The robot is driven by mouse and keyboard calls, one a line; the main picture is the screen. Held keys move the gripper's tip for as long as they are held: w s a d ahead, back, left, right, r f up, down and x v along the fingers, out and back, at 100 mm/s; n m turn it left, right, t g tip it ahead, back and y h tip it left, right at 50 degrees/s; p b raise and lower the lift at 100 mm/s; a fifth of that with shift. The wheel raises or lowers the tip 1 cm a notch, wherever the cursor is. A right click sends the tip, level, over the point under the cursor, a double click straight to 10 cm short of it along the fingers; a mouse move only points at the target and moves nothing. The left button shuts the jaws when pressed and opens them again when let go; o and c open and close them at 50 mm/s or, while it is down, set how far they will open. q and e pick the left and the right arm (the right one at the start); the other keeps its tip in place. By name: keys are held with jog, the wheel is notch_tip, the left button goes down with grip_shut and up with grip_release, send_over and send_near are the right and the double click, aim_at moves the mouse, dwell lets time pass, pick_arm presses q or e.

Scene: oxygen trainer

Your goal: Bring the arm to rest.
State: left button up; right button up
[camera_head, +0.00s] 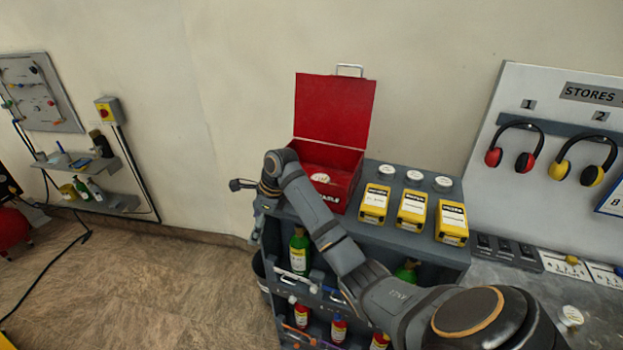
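My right arm comes in from the lower right and reaches up and left across the front of the grey cabinet (415,246). Its gripper (234,185) is small and dark, pointing left, at the cabinet's left end beside the open red box (336,112). I see nothing clearly held in it, and its fingers are too small to tell open from shut. My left gripper is not in view.
Three yellow cases (411,210) and several white-topped round items (414,177) stand on the cabinet top. Bottles (299,252) sit on its shelves, partly behind my arm. Ear defenders (515,148) hang at right. The floor (150,285) at left is mostly clear.

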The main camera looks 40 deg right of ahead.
dwell(0.4)
jog(key=s+d+f+n+h+b, duration=0.1)
jog(key=s+f+n+b, duration=0.15)
jog(key=f, duration=1.05)
jog(key=s+d+f+n+b, duration=0.1)
jog(key=s+f+n+b, duration=0.15)
jog(key=f, duration=1.05)
jog(key=s+d+f+n+h+b, duration=0.1)
jog(key=s+f+n, duration=0.3)
jog(key=f, duration=0.5)
jog(key=s+d+f+n+h+b, duration=0.1)
jog(key=s+f+n, duration=0.1)
jog(key=s+f, duration=0.6)
jog(key=s+a+f+n+b, duration=0.1)
jog(key=s+f+n, duration=0.4)
jog(key=s, duration=0.5)
jog(key=s+f+n+g+h+b, duration=0.1)
jog(key=s+f+n, duration=0.4)
jog(key=s+f, duration=0.5)
jog(key=s+a+f+n+b, duration=0.1)
jog(key=s+f+n+b, duration=0.2)
jog(key=s+f+n, duration=0.2)
jog(key=s+f, duration=0.3)
jog(key=s, duration=0.4)
jog(key=shift+s+a+g, duration=0.15)
jog(key=shift+a+g, duration=0.15)
jog(key=shift+a, duration=0.05)
